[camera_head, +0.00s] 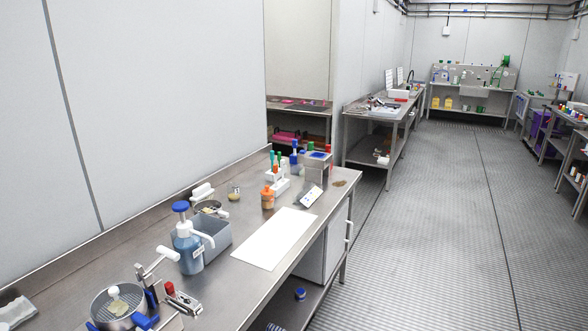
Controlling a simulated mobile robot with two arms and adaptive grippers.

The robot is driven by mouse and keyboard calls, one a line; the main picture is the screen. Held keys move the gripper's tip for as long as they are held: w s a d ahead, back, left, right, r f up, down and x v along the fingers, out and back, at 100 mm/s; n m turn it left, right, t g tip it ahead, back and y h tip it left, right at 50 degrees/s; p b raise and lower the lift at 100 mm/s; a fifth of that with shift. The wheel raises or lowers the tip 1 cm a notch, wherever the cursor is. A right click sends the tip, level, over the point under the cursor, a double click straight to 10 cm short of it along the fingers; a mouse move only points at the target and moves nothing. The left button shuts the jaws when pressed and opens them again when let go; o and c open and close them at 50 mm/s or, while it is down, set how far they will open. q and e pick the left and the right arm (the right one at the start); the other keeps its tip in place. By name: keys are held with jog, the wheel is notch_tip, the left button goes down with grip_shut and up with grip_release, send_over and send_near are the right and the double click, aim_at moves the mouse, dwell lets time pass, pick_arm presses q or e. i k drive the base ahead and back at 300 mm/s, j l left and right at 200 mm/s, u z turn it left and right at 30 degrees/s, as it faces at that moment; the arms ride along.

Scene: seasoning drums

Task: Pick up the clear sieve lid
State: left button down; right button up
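A round metal sieve (93,312) stands at the near left end of the steel bench, at the bottom left of the head view. A clear lid (126,291) with a pale knob (114,292) appears to lie on top of it. Blue clamp-like parts (144,322) sit against its right side. The lower edge of the sieve is close to the picture's bottom edge. Neither of my grippers is in view.
A blue pump bottle (188,247), a grey bin (218,238), a red-topped metal fixture (183,301) and a white-handled part (157,262) stand near the sieve. A white sheet (274,238) lies farther along the bench. The ribbed floor (440,240) on the right is clear.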

aim_at(115, 301)
jog(key=u, duration=1.3)
jog(key=k+l+u, duration=0.1)
jog(key=l, duration=0.3)
jog(key=k+l, duration=0.1)
jog(key=l, duration=0.25)
jog(key=k+l+u, duration=0.15)
jog(key=l, duration=0.25)
jog(key=k+l+u, duration=0.1)
jog(key=l, duration=0.3)
jog(key=k+l, duration=0.1)
jog(key=l, duration=0.25)
jog(key=u, duration=0.05)
